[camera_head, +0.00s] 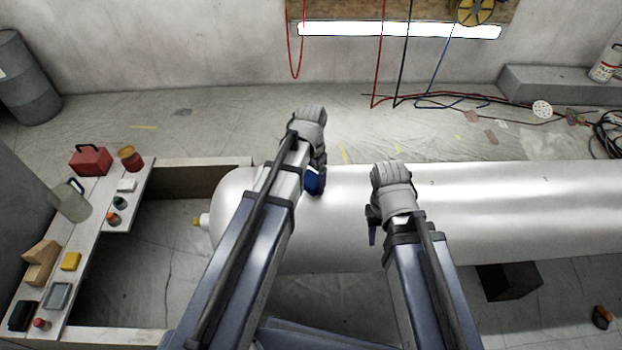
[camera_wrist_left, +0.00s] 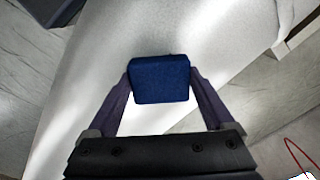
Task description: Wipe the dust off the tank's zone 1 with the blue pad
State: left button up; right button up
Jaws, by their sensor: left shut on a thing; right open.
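The tank (camera_head: 480,195) is a long silver cylinder lying across the head view, its rounded end at the left. Small digit marks show on its top at the right; I cannot make out a mark for zone 1. My left gripper (camera_head: 316,180) is over the tank's left part, shut on the blue pad (camera_wrist_left: 160,80). The pad also shows in the head view (camera_head: 313,184), partly hidden by the arm. It is at or just above the tank's surface; I cannot tell whether it touches. My right gripper (camera_head: 372,225) is open and empty above the tank's middle. No dust is clearly visible.
A white plank shelf (camera_head: 92,235) at the left holds a red box (camera_head: 91,160), a jug (camera_head: 70,200), a yellow block (camera_head: 71,261) and other small items. A grey drum (camera_head: 28,80) stands back left. Cables and hoses (camera_head: 470,102) lie on the floor behind the tank.

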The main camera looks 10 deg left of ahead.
pick_arm(q)
jog(key=shift+r+p, duration=2.4)
jog(key=shift+r, duration=0.3)
jog(key=shift+r+p, duration=1.5)
jog(key=shift+r, duration=0.1)
